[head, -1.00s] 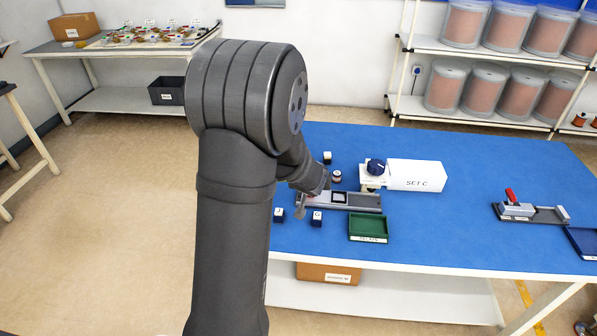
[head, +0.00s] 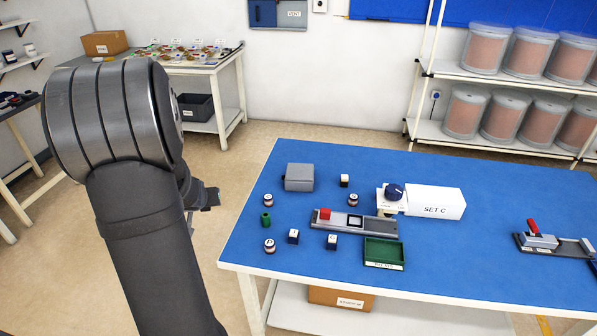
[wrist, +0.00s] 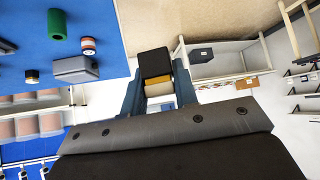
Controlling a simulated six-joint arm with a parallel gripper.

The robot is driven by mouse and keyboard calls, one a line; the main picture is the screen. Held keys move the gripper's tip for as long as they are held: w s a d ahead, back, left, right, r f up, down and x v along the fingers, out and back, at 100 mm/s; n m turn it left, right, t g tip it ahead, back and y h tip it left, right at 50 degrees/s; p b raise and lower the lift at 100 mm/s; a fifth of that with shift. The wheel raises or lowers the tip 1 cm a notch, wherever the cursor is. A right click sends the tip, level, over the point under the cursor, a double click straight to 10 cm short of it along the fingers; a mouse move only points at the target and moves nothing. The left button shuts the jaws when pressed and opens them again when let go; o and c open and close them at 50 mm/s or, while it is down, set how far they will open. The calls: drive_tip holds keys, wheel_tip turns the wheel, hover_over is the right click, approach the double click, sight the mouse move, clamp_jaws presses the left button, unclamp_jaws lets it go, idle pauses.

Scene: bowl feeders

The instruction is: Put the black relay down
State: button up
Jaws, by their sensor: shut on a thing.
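The black relay (wrist: 154,64), a dark block with a yellowish lower part, sits between the two fingers of my gripper (wrist: 157,88) in the wrist view. The gripper is shut on it. In the head view my gripper (head: 209,198) is at the left, beyond the table's left edge with floor behind it, and the relay is too small there to make out clearly. The green tray (head: 384,265) with a label stands near the table's front edge, to the right of my gripper. It looks empty.
The blue table (head: 460,265) holds a grey rail (head: 375,229) with a red block (head: 325,214), a grey box (head: 299,178), a green cylinder (head: 265,220), a white SET C box (head: 436,201) and several small cubes and cylinders.

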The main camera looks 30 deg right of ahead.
drive_tip(key=w+a+r, duration=0.1)
drive_tip(key=w+a, duration=0.1)
drive_tip(key=a, duration=0.5)
drive_tip(key=w+d+m+g+h, duration=0.1)
drive_tip(key=d+m, duration=0.1)
drive_tip(key=d, duration=2.1)
drive_tip(key=s+d+r+m+h, duration=0.1)
drive_tip(key=s+d, duration=0.3)
drive_tip(key=d, duration=0.8)
drive_tip(key=s+d+r+m+h, duration=0.1)
drive_tip(key=s+d, duration=0.4)
drive_tip(key=d, duration=0.8)
hover_over(303, 173)
drive_tip(key=s+a, duration=0.2)
drive_tip(key=shift+g, duration=0.3)
wheel_tip(303, 173, down, 7)
drive_tip(key=shift+r, duration=0.2)
drive_tip(key=shift+f, duration=2)
drive_tip(key=shift+f, duration=0.1)
drive_tip(key=o, duration=1)
